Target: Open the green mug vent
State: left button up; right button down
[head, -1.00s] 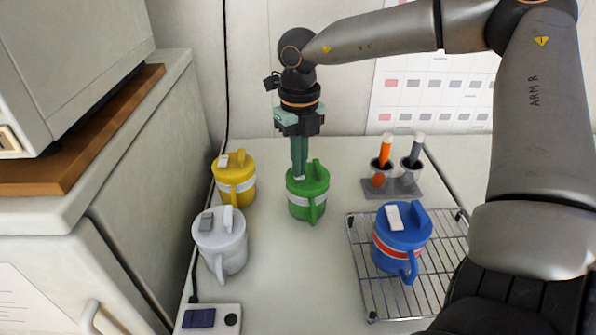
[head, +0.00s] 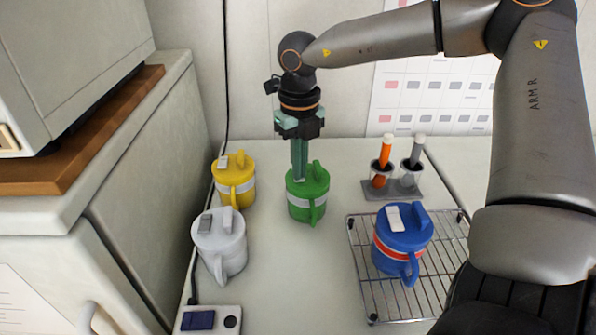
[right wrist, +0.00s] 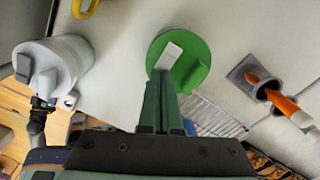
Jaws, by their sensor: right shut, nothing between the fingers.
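The green mug (head: 306,207) stands upright on the counter with a white band, a green lid with a raised green tab (head: 318,170) and a handle facing me. In the right wrist view the green lid (right wrist: 203,48) has a light vent flap (right wrist: 170,55) on it. My right gripper (head: 299,178) is shut and empty, pointing down at the lid's left part. In the right wrist view its fingertips (right wrist: 163,72) are at the near end of the flap; I cannot tell whether they touch it. My left gripper is not in view.
A yellow mug (head: 238,196) and a white mug (head: 232,255) stand to the left. A blue mug (head: 390,262) stands on a wire rack (head: 437,290) at the right. A grey holder (head: 393,190) with orange and grey-handled tools is behind the rack.

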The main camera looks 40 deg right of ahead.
dwell(0.5)
jog(key=shift+r+p, duration=2)
jog(key=shift+r, duration=1.45)
